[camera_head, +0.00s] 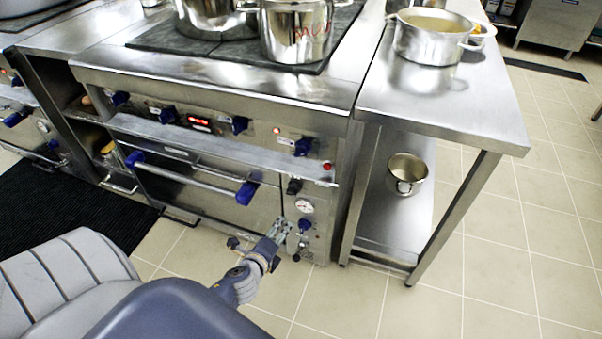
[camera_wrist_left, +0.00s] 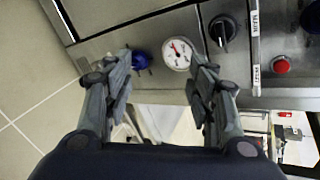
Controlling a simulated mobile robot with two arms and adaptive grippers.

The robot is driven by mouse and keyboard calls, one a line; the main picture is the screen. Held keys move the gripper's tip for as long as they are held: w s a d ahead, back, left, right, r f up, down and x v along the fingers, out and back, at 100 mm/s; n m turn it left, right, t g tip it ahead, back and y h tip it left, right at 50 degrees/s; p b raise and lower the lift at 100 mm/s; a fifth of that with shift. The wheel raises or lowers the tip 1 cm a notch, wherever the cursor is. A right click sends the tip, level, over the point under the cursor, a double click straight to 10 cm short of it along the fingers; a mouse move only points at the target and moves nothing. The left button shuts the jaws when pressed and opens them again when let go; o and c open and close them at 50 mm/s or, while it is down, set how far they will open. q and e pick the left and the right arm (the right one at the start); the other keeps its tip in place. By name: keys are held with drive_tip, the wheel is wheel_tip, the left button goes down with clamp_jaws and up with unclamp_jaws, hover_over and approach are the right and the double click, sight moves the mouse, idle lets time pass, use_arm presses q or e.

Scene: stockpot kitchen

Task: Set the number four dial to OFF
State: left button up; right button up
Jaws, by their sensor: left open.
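The stove front has a row of blue dials along its upper panel, with the rightmost one (camera_head: 302,146) near the right end. No number is readable on any dial, so I cannot tell which is number four. A lower blue knob (camera_head: 305,226) sits under a round white gauge (camera_head: 304,206); a black knob (camera_head: 294,187) is above the gauge. My left gripper (camera_head: 281,231) is open, low in front of the panel beside the lower blue knob. In the left wrist view, the blue knob (camera_wrist_left: 141,60) and gauge (camera_wrist_left: 178,54) show beyond the open, empty fingers (camera_wrist_left: 160,72). My right gripper is out of view.
A blue-ended oven handle (camera_head: 195,177) projects left of my left gripper. A red button (camera_wrist_left: 281,65) is near the black knob. A steel side table (camera_head: 440,100) with a pot (camera_head: 428,42) stands right. Steel pots (camera_head: 295,30) sit on the stove. Tiled floor in front is clear.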

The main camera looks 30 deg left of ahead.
use_arm(q)
drive_tip(key=w+r+m+t+b, duration=0.3)
drive_tip(key=w+r+m, duration=0.1)
drive_tip(key=r, duration=0.5)
drive_tip(key=m+t+y+b, duration=0.1)
drive_tip(key=m+t, duration=0.1)
drive_tip(key=m, duration=0.1)
approach(299, 155)
drive_tip(key=x, duration=0.7)
drive_tip(key=shift+w, duration=0.25)
drive_tip(key=shift+x, duration=0.85)
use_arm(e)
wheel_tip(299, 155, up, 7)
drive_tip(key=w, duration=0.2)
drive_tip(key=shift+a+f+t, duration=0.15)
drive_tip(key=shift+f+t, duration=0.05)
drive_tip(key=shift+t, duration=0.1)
use_arm(q)
drive_tip(key=c, duration=1.1)
